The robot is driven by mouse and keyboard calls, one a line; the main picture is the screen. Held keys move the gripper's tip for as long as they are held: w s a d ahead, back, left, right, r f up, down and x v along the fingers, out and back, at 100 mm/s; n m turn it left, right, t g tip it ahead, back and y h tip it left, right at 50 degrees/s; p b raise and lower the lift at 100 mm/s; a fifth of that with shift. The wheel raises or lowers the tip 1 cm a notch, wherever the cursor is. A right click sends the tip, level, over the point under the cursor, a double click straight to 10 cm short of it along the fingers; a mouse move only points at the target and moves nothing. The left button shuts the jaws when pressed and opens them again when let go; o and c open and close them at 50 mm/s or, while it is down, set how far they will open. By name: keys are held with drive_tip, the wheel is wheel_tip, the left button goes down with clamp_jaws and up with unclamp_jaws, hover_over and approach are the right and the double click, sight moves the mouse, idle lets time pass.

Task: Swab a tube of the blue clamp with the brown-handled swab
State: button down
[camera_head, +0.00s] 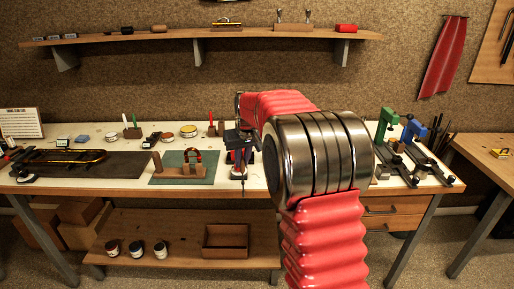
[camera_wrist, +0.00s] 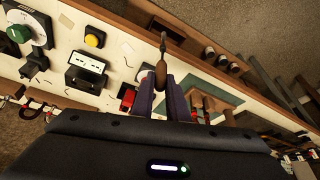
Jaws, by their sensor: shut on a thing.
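My gripper (camera_head: 240,162) is over the middle of the bench, left of my arm's large joint. In the wrist view my gripper (camera_wrist: 163,88) is shut on the brown handle of a swab (camera_wrist: 161,72). The swab's thin dark rod points away from the fingers, and its tip is too small to make out. The blue clamp (camera_head: 413,131) stands at the right end of the bench, beside a green clamp (camera_head: 387,121). Dark tubes (camera_head: 424,164) lie by the clamps; their open ends are not clear. The blue clamp is not seen in the wrist view.
A dark mat (camera_head: 120,170) with a brass slide lies farther left. Dark rods (camera_head: 438,137) stand behind the clamps. A shelf (camera_head: 165,35) hangs above.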

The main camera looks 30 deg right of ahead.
drive_tip(key=s+a+f, duration=0.6)
drive_tip(key=a, duration=0.2)
drive_tip(key=s+a+f+n, duration=0.1)
drive_tip(key=s+a+f, duration=0.5)
drive_tip(key=a, duration=0.3)
drive_tip(key=shift+f, duration=0.5)
drive_tip(key=shift+a, duration=0.1)
